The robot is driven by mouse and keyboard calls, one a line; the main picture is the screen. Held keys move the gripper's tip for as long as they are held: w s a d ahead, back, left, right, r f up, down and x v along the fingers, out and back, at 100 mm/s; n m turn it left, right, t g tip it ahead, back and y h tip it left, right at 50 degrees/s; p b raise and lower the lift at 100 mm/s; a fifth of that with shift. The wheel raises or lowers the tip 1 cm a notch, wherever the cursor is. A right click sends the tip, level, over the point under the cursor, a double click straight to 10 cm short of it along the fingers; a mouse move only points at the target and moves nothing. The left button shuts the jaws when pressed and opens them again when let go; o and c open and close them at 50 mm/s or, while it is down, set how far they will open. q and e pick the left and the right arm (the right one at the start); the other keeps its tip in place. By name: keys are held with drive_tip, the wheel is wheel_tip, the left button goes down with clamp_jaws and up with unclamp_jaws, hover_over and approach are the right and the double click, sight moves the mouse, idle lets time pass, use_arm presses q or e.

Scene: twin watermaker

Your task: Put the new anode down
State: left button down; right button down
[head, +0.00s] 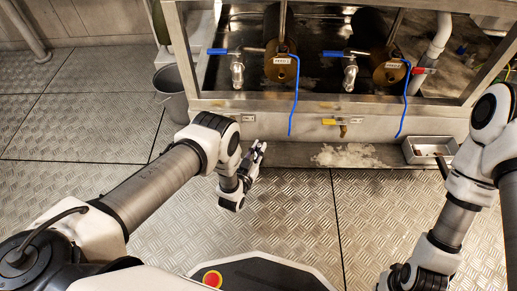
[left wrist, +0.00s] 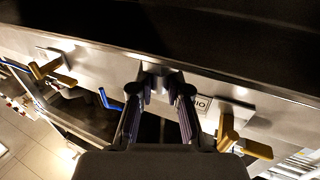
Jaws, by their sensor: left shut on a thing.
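My left gripper (head: 257,154) is in front of the steel frame, above the metal floor and left of the middle drain valve. In the left wrist view, my left gripper (left wrist: 160,92) has its two fingers closed in on a small grey metal piece (left wrist: 157,69) at their tips. This piece looks like the anode; its far end is hard to make out against the steel behind. In the head view the piece is too small to tell from the fingers. My right arm shows at the right, but its gripper does not.
A small metal tray (head: 428,139) sits at the frame's foot on the right, with something dark in it. Two brown housings (head: 281,69) (head: 388,72) hang with blue-handled valves and blue hoses. A grey bucket (head: 172,96) stands left. The floor in front is clear.

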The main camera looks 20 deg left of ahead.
use_arm(q)
drive_tip(key=c, duration=1.1)
unclamp_jaws()
drive_tip(key=shift+f, duration=0.1)
drive_tip(key=shift+c, duration=0.2)
drive_tip(key=shift+s+r+p, duration=0.2)
drive_tip(key=shift+p, duration=0.2)
drive_tip(key=s+a+g+y+p, duration=0.1)
drive_tip(key=s+a+g+p, duration=0.15)
drive_tip(key=s+g, duration=0.4)
drive_tip(key=s+a+g+p, duration=0.2)
drive_tip(key=s+a+g, duration=0.1)
drive_tip(key=s, duration=0.7)
drive_tip(key=s+a+r+g, duration=0.1)
drive_tip(key=s+r+g, duration=0.3)
drive_tip(key=s, duration=0.5)
drive_tip(key=s+a+r+n+g, duration=0.1)
drive_tip(key=s+r+g, duration=0.3)
drive_tip(key=s, duration=0.5)
drive_tip(key=shift+s+r+n+y, duration=0.2)
drive_tip(key=shift+r+n+y, duration=0.1)
drive_tip(key=shift+y, duration=0.1)
